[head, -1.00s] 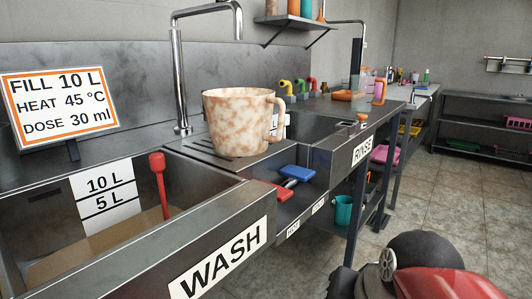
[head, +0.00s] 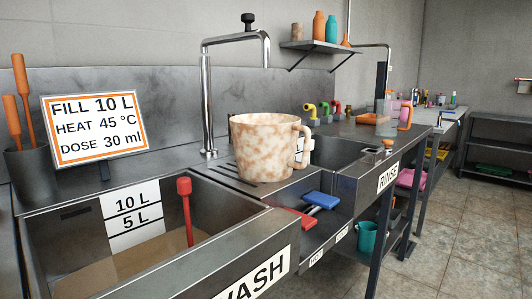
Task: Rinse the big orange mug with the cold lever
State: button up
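A big mug (head: 264,148), cream with orange-brown blotches and a handle on its right, stands upright on the ribbed drainboard (head: 222,172) between the two basins. A blue lever (head: 322,200) and a red lever (head: 300,219) stick out below the drainboard. Small labels (head: 342,234) under them are hard to read; the blue one looks like the cold lever. The rinse basin (head: 338,150), marked RINSE, is right of the mug, its inside partly hidden. My gripper is not in view.
The wash basin (head: 150,215) at front left holds brownish liquid and a red-handled tool (head: 186,205). A tall tap (head: 207,100) rises behind the mug. Coloured bent pipes (head: 323,108) and an orange-handled vessel (head: 404,116) stand further back. The floor (head: 480,235) at right is clear.

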aim_at(327, 202)
jog(key=i+l, duration=1.1)
jog(key=u, duration=1.15)
